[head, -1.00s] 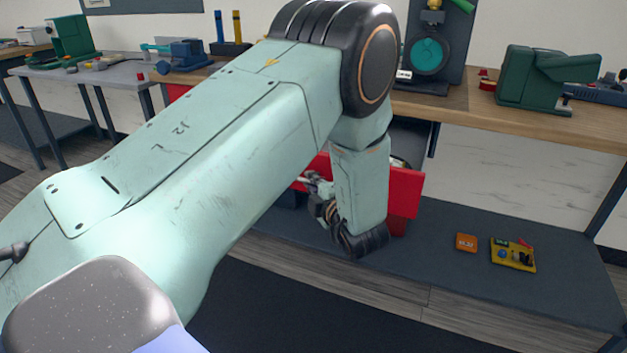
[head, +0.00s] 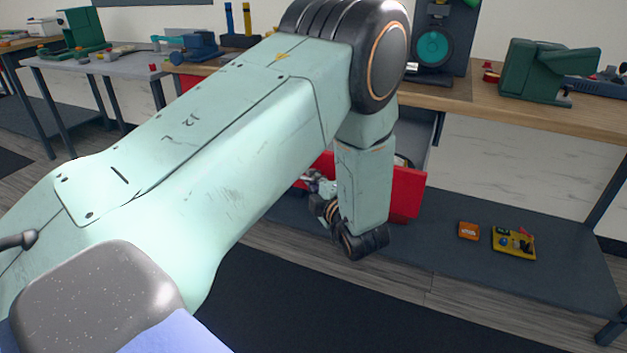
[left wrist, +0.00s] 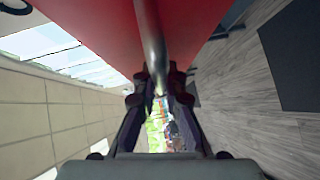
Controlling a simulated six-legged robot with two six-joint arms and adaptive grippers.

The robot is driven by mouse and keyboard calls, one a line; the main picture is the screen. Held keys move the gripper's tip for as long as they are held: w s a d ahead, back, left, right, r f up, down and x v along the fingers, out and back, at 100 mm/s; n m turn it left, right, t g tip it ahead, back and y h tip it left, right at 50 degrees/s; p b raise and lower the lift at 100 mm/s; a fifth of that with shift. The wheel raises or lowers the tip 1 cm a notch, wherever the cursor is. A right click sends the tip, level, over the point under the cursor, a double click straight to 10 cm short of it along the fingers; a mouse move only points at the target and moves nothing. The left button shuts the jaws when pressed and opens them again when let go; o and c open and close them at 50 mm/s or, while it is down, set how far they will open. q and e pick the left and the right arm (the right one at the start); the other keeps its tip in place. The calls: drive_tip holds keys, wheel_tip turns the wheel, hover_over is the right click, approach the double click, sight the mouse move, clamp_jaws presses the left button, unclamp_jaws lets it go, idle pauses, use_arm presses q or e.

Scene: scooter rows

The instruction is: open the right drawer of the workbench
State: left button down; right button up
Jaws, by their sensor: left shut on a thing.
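The right drawer's red front (head: 407,194) stands out from under the workbench (head: 455,92) in the head view, partly hidden behind my left arm. A grey drawer side shows behind it, so the drawer is partly open. In the left wrist view the red front (left wrist: 95,25) fills the top, with a metal bar handle (left wrist: 150,42) running down between the fingers. My left gripper (left wrist: 158,84) is shut on this handle. In the head view the gripper (head: 322,192) is at the drawer front, its fingertips hard to make out. My right gripper is not in view.
An orange box (head: 468,231) and a yellow board with parts (head: 514,243) lie on the dark lower shelf (head: 440,262). A green machine (head: 540,72) stands on the bench top. A grey side table (head: 95,72) is at left. Dark floor matting lies in front.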

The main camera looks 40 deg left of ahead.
use_arm(q)
drive_tip(key=c, duration=1.7)
unclamp_jaws()
drive_tip(key=shift+v, duration=3.7)
drive_tip(key=shift+f, duration=0.1)
